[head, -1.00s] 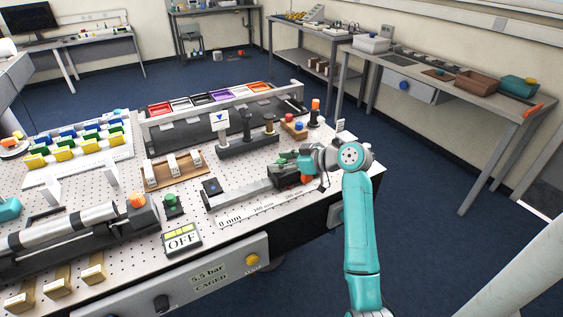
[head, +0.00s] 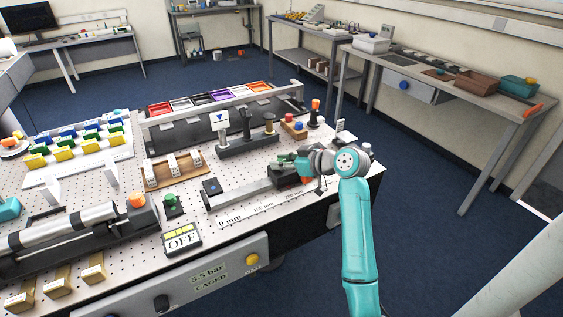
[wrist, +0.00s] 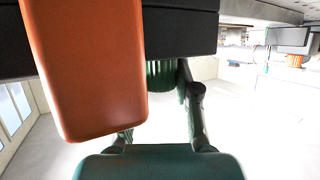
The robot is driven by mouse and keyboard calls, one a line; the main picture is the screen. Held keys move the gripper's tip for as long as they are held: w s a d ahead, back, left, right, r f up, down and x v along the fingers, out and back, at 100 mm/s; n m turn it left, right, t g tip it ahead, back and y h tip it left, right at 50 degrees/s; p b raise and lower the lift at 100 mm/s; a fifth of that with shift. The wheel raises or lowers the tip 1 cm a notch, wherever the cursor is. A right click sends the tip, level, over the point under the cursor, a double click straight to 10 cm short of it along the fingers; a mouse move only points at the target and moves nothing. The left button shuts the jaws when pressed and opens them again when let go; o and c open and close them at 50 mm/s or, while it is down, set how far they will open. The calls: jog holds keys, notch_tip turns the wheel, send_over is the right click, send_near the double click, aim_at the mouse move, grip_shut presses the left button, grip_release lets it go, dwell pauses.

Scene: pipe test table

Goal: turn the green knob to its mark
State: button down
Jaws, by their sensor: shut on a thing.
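A ribbed green knob (wrist: 163,82) sits on the underside of a dark body in the wrist view. My gripper (wrist: 166,90) has its fingers around the knob and is shut on it. The right finger shows beside the knob; an orange block (wrist: 85,65) in front hides most of the left one. In the head view my gripper (head: 298,160) is at the right end of the grey rail with the millimetre scale. The knob's mark cannot be made out in either view.
The grey rail (head: 240,192) runs left from my gripper. A black post with an orange top (head: 315,112) and a block with red and blue buttons (head: 294,127) stand just behind. The floor right of the table is clear.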

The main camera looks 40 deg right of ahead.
jog(key=m+h, duration=0.4)
jog(key=h, duration=0.1)
jog(key=shift+a, duration=0.15)
jog(key=m+g+h, duration=0.2)
jog(key=m+h, duration=0.2)
jog(key=h, duration=0.1)
jog(key=shift+w+m, duration=0.1)
jog(key=shift+m, duration=0.3)
jog(key=m+g+h, duration=0.4)
jog(key=m, duration=0.1)
jog(key=shift+m+g+h, duration=0.7)
jog(key=shift+m+g, duration=0.6)
jog(key=shift+g, duration=0.2)
jog(key=c, duration=0.8)
grip_release()
